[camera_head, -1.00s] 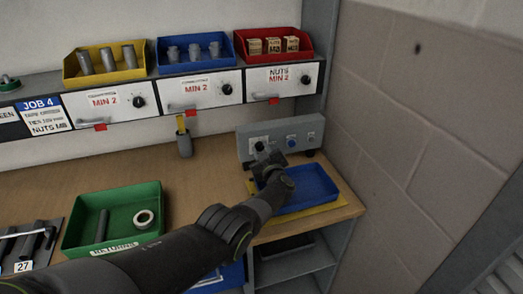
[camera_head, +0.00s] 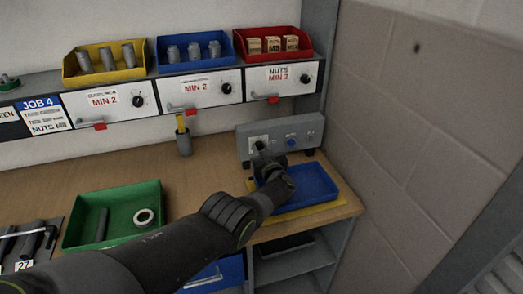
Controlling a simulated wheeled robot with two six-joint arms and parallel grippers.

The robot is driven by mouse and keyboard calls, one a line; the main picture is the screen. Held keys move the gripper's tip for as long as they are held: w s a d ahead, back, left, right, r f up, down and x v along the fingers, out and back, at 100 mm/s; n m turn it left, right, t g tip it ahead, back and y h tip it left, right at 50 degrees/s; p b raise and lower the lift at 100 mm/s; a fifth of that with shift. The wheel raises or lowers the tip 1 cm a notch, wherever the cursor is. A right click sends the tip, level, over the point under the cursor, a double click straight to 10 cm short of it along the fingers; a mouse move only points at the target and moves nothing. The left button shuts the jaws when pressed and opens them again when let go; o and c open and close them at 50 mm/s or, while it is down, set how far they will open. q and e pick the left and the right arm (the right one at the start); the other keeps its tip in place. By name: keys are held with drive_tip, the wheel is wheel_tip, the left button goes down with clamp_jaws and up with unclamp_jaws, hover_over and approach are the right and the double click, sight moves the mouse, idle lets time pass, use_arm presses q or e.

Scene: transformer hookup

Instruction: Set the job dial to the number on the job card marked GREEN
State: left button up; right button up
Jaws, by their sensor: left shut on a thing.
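The grey control box (camera_head: 306,131) stands at the back right of the bench, with a black dial at its left, a blue button (camera_head: 291,140) in the middle and a small knob at its right. My left gripper (camera_head: 261,150) is at the box's left dial and shut on it; the fingers hide much of the dial, and its setting cannot be read. A job card (camera_head: 42,117) on the shelf front at left reads JOB 4 with a blue header. A partly cut-off label left of it ends in "EEN" (camera_head: 6,114). My right gripper is not in view.
A blue tray (camera_head: 325,199) on a yellow mat lies below my left gripper. A green tray (camera_head: 72,236) holds a rod and a ring. Yellow, blue and red bins stand on the shelf above drawers with dials. A wall closes the right side.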

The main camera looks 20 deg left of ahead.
use_arm(q)
drive_tip(key=o, duration=1)
drive_tip(key=shift+r, duration=0.1)
wheel_tip(320, 180, up, 10)
drive_tip(key=p, duration=0.9)
drive_tip(key=shift+p, duration=0.4)
drive_tip(key=shift+f, duration=0.25)
